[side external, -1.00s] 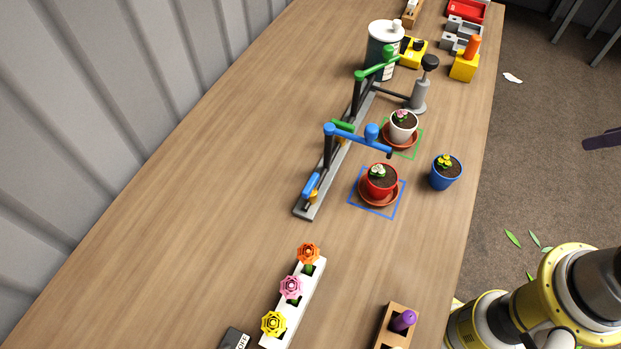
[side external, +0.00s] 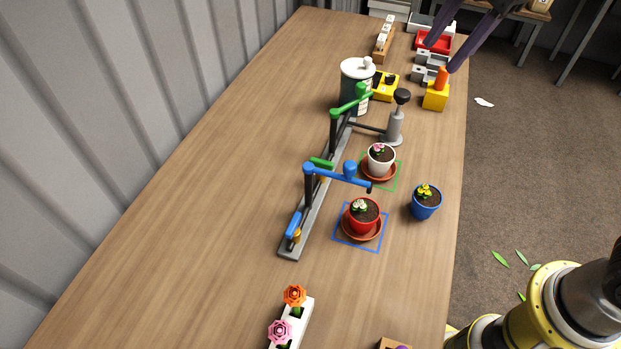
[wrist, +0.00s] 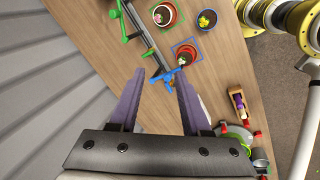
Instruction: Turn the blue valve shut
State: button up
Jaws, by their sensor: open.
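The blue valve lever (side external: 293,225) sits over a brass body at the near end of the grey rail (side external: 312,215), lying roughly along the rail. A blue spout arm (side external: 335,176) with a knob stands on a dark post and reaches over toward the red pot (side external: 364,215). Blue parts (wrist: 168,76) also show near the fingertips in the wrist view, where I cannot clearly make out the lever. My gripper (side external: 440,58) is open and empty, its purple fingers high at the top right. It also shows in the wrist view (wrist: 159,75).
A green lever (side external: 321,162) and green spout (side external: 350,104) share the rail. A grey pump (side external: 395,122) and canister (side external: 354,88) stand behind. A white pot (side external: 381,157) and blue pot (side external: 425,203) are to the right. A flower rack (side external: 291,325) is in front. The left tabletop is clear.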

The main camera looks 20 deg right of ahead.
jog(key=w+a+f+n+g, duration=0.1)
jog(key=w+a+f+n, duration=0.15)
jog(key=a, duration=0.35)
jog(key=w+a+f+n+g, duration=0.1)
jog(key=w+a+f+n, duration=0.1)
jog(key=a+f, duration=0.35)
jog(key=n+g+h, duration=0.1)
jog(key=n, duration=0.2)
send_over(293, 223)
notch_tip(293, 223, down, 8)
notch_tip(293, 223, down, 14)
jog(key=shift+r, duration=0.15)
grip_shut()
